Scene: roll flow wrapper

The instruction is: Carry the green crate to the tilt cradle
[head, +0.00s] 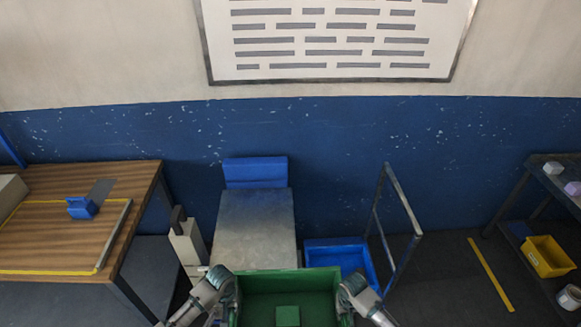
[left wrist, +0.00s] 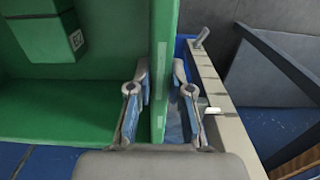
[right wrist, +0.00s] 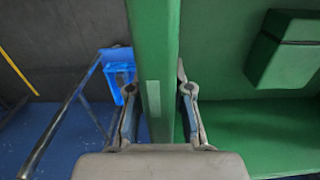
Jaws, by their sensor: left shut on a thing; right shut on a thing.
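The green crate (head: 312,279) is at the bottom middle of the head view, its lower part cut off. A smaller green block (head: 288,316) lies inside it. My left gripper (head: 229,288) is shut on the crate's left wall, which also shows between its fingers in the left wrist view (left wrist: 162,70). My right gripper (head: 349,289) is shut on the right wall, seen in the right wrist view (right wrist: 153,60). A grey sloped bed with a blue back piece (head: 254,215), seemingly the tilt cradle, stands beyond the crate.
A blue tray (head: 342,252) and a metal frame (head: 401,205) stand right of the grey bed. A narrow pale unit (head: 187,245) stands left of it. A wooden table (head: 60,222) is at left; a shelf with a yellow bin (head: 549,257) is at right. Floor between frame and shelf is clear.

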